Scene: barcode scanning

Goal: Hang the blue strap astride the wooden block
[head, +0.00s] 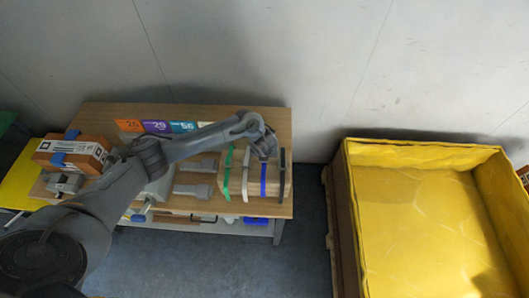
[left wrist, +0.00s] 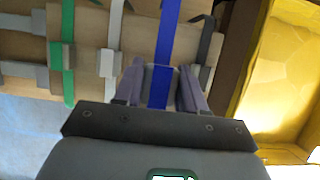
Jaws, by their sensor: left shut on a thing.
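The wooden block (head: 237,184) lies at the right end of the wooden table. The blue strap (head: 263,180) runs down over the block, between a white strap and a black one. My left gripper (head: 266,152) is over the block's far part. In the left wrist view its two fingers (left wrist: 160,86) are on either side of the blue strap (left wrist: 165,35) and shut on it. The strap's lower end passes behind the gripper body. Whether the strap rests fully on the block is hidden. My right gripper is not in view.
Green (head: 228,165), white (head: 246,172) and black (head: 282,175) straps also hang over the block. Grey tools (head: 192,190) lie left of it. An orange-brown box (head: 72,152) and coloured number cards (head: 156,126) are farther left. A yellow-lined crate (head: 420,215) stands right, across a floor gap.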

